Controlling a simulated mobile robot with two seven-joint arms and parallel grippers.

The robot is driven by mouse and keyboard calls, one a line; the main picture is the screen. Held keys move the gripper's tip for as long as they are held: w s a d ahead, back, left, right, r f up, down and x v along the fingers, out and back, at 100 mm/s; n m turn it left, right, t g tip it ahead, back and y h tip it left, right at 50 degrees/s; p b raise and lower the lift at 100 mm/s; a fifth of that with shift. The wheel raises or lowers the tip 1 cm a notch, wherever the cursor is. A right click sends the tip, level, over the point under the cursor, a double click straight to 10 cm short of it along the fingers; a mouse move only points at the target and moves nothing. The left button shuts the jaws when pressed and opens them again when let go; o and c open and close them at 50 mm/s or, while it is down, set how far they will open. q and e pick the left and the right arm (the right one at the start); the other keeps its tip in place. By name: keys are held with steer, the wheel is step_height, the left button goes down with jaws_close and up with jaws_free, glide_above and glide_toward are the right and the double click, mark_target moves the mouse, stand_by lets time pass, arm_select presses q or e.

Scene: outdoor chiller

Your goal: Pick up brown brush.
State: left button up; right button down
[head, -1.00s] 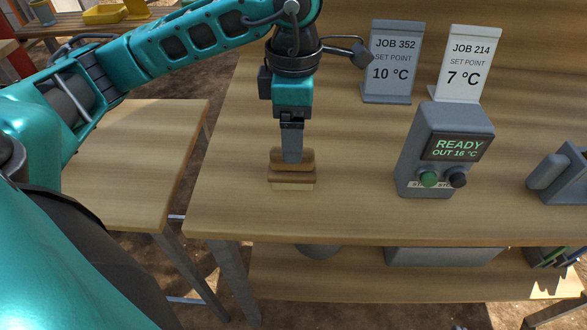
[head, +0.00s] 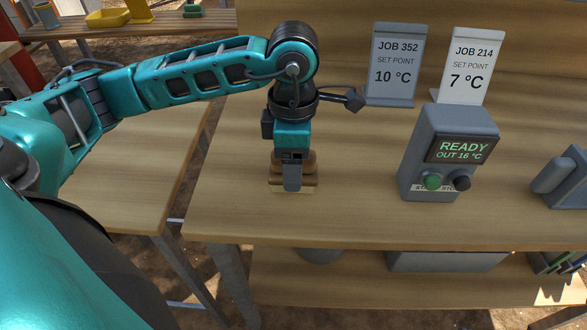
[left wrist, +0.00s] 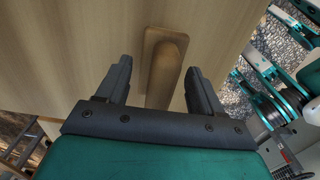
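The brown brush (head: 308,182) lies on the wooden bench top, with a wooden handle above a block and a pale base. In the head view my left gripper (head: 292,186) points down right at it and hides its middle. In the left wrist view the brush (left wrist: 164,62) shows between and beyond the two spread fingers of the left gripper (left wrist: 162,82). The fingers are open, with a gap on each side of the handle. I cannot tell how far down they reach beside it. My right gripper is in neither view.
A grey control box (head: 448,155) reading READY, OUT 16 °C stands to the right. Two sign cards, JOB 352 (head: 394,62) and JOB 214 (head: 470,65), stand behind it. A grey holder (head: 565,178) is at the far right. Bench top around the brush is clear.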

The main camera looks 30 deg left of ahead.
arm_select(q)
steer(key=c, duration=1)
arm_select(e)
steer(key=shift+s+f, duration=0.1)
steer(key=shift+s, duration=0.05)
arm_select(q)
steer(key=shift+o, duration=0.2)
steer(key=shift+r, duration=0.15)
